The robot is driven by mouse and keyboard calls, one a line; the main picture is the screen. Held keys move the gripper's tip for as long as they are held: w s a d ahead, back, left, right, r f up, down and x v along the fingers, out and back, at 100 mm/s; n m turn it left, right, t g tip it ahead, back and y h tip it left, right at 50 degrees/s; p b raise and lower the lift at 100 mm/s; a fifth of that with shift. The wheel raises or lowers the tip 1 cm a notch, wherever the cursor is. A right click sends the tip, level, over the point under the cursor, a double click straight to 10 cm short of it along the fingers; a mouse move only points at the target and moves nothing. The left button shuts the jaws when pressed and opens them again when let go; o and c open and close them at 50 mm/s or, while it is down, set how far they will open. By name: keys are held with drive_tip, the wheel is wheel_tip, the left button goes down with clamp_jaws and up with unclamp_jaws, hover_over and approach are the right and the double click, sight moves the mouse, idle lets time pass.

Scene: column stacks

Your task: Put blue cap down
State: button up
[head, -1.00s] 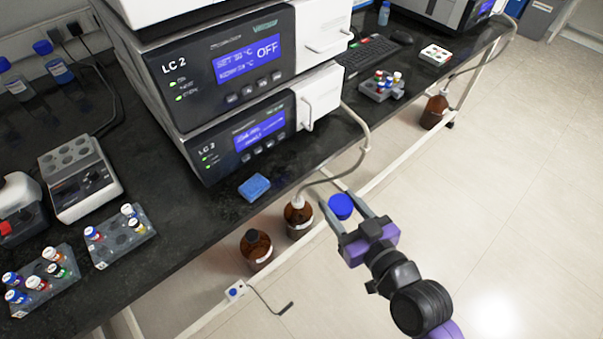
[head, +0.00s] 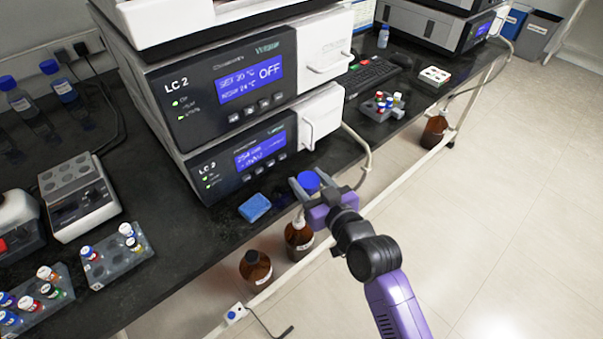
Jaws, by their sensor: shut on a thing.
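The blue cap (head: 310,181) is round and sits between the fingers of my gripper (head: 306,186). My gripper is shut on it and holds it in front of the lower LC 2 unit, by the front edge of the black bench (head: 180,254). I cannot tell how high the cap is above the bench. A blue sponge-like block (head: 255,207) lies on the bench to the left of my gripper.
The stacked LC 2 units (head: 240,150) stand behind my gripper. Vial racks (head: 117,262) are at the left, and another rack (head: 382,106) is at the back right. Brown bottles (head: 256,270) stand below the bench edge. A pale tube (head: 364,150) hangs right of the gripper.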

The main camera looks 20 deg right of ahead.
sight(301, 175)
drive_tip(key=w, duration=0.3)
drive_tip(key=shift+w+a+r, duration=0.1)
drive_tip(key=shift+w+a, duration=0.05)
drive_tip(key=shift+w+f, duration=0.2)
drive_tip(key=shift+f, duration=0.6)
drive_tip(key=shift+f, duration=0.1)
drive_tip(key=shift+f, duration=0.15)
drive_tip(key=o, duration=1.4)
drive_tip(key=shift+o, duration=0.2)
